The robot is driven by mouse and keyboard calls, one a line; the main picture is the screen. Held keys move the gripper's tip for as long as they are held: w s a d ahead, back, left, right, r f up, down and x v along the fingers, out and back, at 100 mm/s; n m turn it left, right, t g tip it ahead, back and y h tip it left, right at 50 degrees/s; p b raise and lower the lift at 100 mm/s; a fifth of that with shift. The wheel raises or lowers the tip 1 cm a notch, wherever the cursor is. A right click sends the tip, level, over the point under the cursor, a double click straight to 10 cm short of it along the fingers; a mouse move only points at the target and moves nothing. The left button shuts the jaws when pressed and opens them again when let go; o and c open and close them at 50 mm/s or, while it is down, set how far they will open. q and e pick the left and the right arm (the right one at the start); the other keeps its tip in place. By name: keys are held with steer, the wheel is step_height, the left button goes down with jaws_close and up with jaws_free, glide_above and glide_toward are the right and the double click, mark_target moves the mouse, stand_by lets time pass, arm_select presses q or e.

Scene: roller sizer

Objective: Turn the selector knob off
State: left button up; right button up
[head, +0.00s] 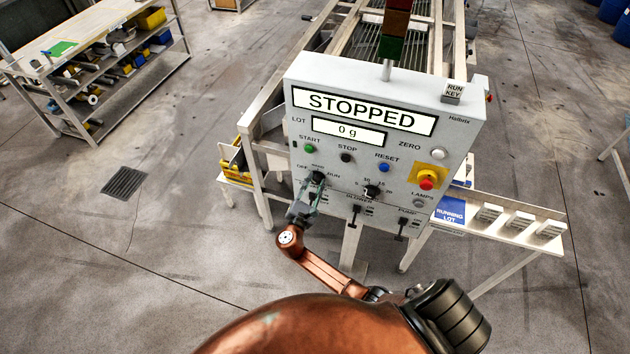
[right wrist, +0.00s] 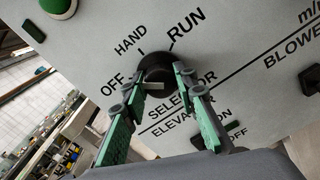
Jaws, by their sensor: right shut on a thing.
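The selector knob (right wrist: 154,66) is a black round knob on the grey control panel (head: 380,100), with the labels OFF, HAND and RUN around it in the right wrist view. In the head view it sits at the panel's lower left, partly hidden by my gripper. My right gripper (right wrist: 158,86) has its green-padded fingers on either side of the knob and is shut on it; it also shows in the head view (head: 309,197). I cannot tell which label the knob points to. The display (head: 362,110) reads STOPPED. My left gripper is not in view.
Start (head: 309,148), stop (head: 346,157) and reset (head: 384,167) buttons lie above the knob. A blower dial (head: 371,191) is to its right, and a red emergency button (head: 427,181) farther right. Switches sit below. A side shelf (head: 500,222) extends right.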

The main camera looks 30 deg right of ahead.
steer(key=shift+n+p, duration=0.45)
steer(key=shift+n, duration=0.35)
steer(key=shift+f, duration=0.15)
steer(key=o, duration=1.2)
steer(key=shift+c, duration=0.2)
steer(key=shift+s+a, duration=0.1)
steer(key=shift+a, duration=0.1)
steer(key=v, duration=1.1)
steer(key=shift+s+a, duration=0.2)
steer(key=shift+s, duration=0.05)
